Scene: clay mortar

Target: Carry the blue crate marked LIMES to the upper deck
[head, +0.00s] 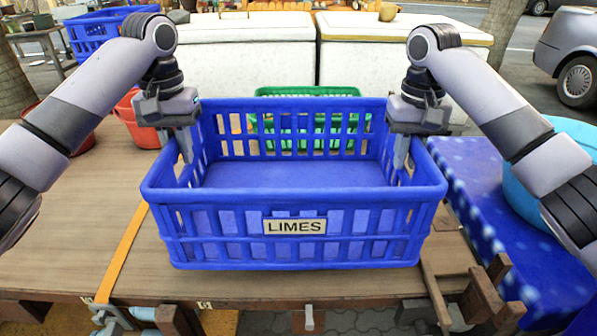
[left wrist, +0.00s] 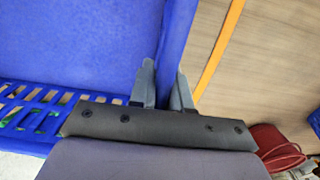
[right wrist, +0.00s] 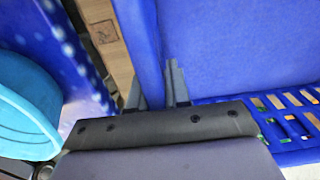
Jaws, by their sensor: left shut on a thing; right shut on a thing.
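The blue crate (head: 296,247) with a LIMES label (head: 295,227) is upright and looks empty, over the front of a wooden table. My left gripper (head: 184,150) is shut on its left side wall, one finger inside and one outside; the left wrist view shows the wall between the fingers (left wrist: 163,95). My right gripper (head: 402,155) is shut on the right side wall in the same way, also seen in the right wrist view at the fingers (right wrist: 160,90). I cannot tell whether the crate's bottom touches the table. No upper deck can be made out for certain.
The wooden table (head: 60,250) has an orange strap (head: 122,250) left of the crate. A green crate (head: 306,91) is behind it, red tubs (head: 138,120) at back left. A blue dotted cloth (head: 510,240) and turquoise basin (head: 525,190) are at right. White chests (head: 247,50) stand behind.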

